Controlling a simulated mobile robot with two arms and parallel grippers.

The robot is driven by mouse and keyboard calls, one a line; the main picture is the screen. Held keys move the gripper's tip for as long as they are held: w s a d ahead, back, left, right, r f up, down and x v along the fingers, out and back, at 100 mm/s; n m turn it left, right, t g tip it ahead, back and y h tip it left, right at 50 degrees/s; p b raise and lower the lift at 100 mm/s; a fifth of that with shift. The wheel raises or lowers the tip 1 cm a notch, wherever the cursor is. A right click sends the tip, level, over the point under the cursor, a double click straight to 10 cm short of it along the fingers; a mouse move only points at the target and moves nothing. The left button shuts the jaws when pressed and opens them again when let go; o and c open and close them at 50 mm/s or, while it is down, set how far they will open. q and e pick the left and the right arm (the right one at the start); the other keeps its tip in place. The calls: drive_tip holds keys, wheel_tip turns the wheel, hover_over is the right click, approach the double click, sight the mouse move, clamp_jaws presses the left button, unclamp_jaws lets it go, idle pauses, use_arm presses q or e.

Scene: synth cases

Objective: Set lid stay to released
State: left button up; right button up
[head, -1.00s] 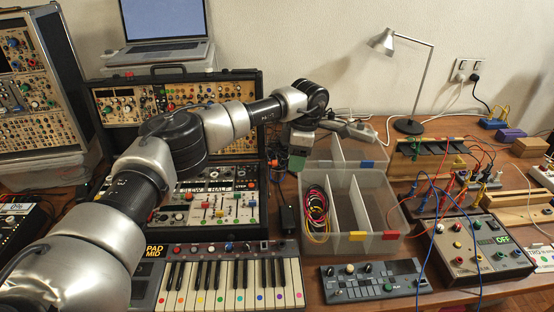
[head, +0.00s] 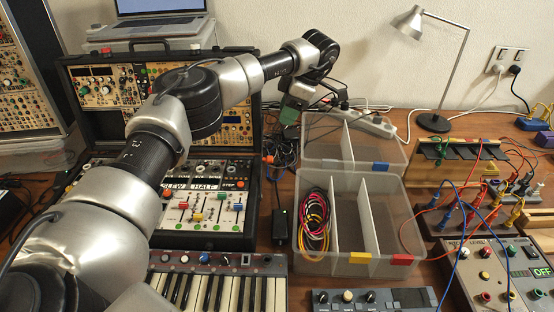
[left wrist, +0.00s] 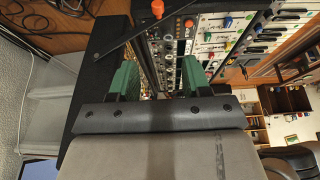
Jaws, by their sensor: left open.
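The open synth case has an upright lid half (head: 111,88) and a lower half with faders (head: 212,206). A small orange part (head: 268,159) shows at the case's right edge, near the hinge; it may be the lid stay's knob. In the left wrist view, an orange knob (left wrist: 157,8) sits at a dark flat bar beside the case panels. I cannot tell how the stay is set. My left gripper (head: 289,116) is right of the lid, behind the case's lower half. Its green fingers (left wrist: 160,80) are apart and empty. My right gripper is not in view.
A clear divided bin (head: 345,264) with coiled cables stands right of the case, another bin (head: 322,158) behind it. A power strip (head: 367,123) and loose black cables lie near my gripper. A keyboard (head: 229,262) is in front. A laptop (head: 160,24) stands behind the lid.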

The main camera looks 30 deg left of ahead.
use_arm(q)
drive_tip(key=b+x, duration=0.1)
drive_tip(key=x, duration=0.4)
drive_tip(key=d+b+x, duration=0.1)
drive_tip(key=x, duration=0.3)
drive_tip(key=w+b+x, duration=0.1)
drive_tip(key=x, duration=0.4)
drive_tip(key=shift+d+f, duration=0.15)
drive_tip(key=shift+f, duration=0.55)
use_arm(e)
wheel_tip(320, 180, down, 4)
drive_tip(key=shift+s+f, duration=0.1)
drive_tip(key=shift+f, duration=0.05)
use_arm(q)
clamp_jaws()
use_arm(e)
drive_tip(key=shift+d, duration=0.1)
